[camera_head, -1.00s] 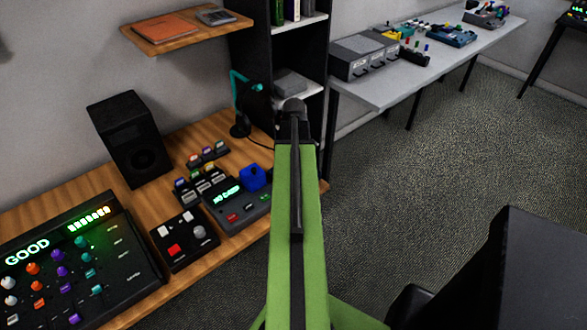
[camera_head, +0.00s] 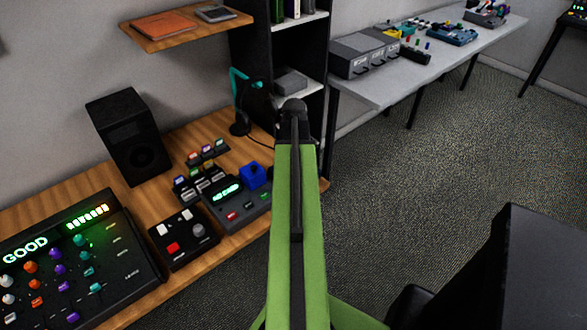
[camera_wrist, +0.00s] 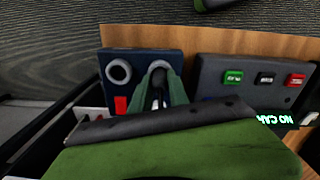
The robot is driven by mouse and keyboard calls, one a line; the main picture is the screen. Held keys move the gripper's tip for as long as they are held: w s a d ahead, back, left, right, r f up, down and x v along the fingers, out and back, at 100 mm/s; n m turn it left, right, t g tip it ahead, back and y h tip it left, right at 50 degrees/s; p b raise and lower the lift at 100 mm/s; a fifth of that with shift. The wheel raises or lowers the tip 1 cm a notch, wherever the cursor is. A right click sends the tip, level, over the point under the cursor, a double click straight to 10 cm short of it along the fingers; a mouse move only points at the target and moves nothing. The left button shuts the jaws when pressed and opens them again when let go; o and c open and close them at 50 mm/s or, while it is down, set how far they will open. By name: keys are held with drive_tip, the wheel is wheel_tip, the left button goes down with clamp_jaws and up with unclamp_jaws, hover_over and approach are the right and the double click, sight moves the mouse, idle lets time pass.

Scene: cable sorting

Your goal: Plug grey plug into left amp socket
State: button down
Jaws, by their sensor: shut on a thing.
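In the wrist view my gripper (camera_wrist: 161,88) is shut, with its two green-grey fingers close together at a dark blue box (camera_wrist: 140,58). The box has two round grey ring-shaped sockets. The left ring (camera_wrist: 118,72) is bare with a dark centre. The fingertips are at the right ring (camera_wrist: 157,67) and partly cover it. A small grey piece between the fingers looks like the grey plug, but it is mostly hidden. I cannot tell whether it is inside the ring. In the head view my green arm hides the gripper, plug and dark blue box.
A grey unit (camera_wrist: 210,72) with green, black and red buttons and a lit display stands right of the box in the wrist view. In the head view a speaker (camera_head: 129,138), mixer (camera_head: 78,262) and small black pedal (camera_head: 183,238) crowd the wooden desk (camera_head: 60,203).

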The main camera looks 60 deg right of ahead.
drive_tip(key=shift+f+b, duration=0.3)
idle(0.5)
drive_tip(key=c, duration=0.7)
unclamp_jaws()
wheel_tip(320, 180, up, 7)
drive_tip(key=p, duration=0.7)
drive_tip(key=shift+r, duration=0.1)
drive_tip(key=shift+s, duration=0.15)
